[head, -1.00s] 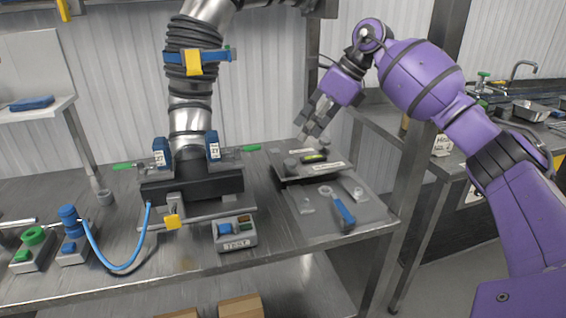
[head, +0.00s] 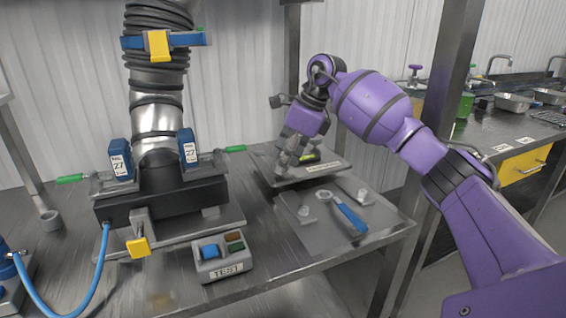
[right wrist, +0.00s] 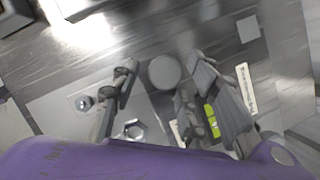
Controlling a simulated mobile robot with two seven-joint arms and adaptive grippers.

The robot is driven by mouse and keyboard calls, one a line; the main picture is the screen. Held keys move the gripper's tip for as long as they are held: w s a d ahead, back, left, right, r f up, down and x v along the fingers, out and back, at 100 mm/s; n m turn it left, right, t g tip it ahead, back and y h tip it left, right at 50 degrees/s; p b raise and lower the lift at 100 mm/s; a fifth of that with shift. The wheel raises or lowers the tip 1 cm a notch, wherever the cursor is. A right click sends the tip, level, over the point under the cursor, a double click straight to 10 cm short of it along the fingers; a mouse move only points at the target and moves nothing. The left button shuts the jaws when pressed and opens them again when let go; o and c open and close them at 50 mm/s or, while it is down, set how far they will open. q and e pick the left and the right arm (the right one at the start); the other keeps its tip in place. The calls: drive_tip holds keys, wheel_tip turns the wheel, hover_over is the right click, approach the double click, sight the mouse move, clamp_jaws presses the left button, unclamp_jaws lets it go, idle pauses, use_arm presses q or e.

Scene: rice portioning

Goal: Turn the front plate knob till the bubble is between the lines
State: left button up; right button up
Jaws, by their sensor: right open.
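In the head view my right gripper (head: 284,170) points down over the left part of the raised metal plate (head: 322,173). A spirit level with a yellow-green vial (head: 312,157) lies on the plate, partly hidden by the fingers; its bubble is too small to read. In the right wrist view my gripper (right wrist: 163,80) is open, with a round grey knob (right wrist: 165,71) between the fingertips as seen from above. I cannot tell whether the fingers touch it. The vial (right wrist: 211,118) shows beside the right-hand finger. My left gripper is out of view.
A blue-handled wrench (head: 348,217) lies in front of the plate. A TEST box (head: 222,258) and a black machine base (head: 170,205) with a ribbed column stand to the left. A steel post (head: 430,130) rises at the right.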

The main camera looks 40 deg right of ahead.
drive_tip(key=shift+w+a+f, duration=0.1)
drive_tip(key=shift+a+f, duration=0.05)
drive_tip(key=shift+f, duration=0.2)
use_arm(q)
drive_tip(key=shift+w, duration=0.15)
use_arm(e)
drive_tip(key=shift+f, duration=0.1)
drive_tip(key=c, duration=1)
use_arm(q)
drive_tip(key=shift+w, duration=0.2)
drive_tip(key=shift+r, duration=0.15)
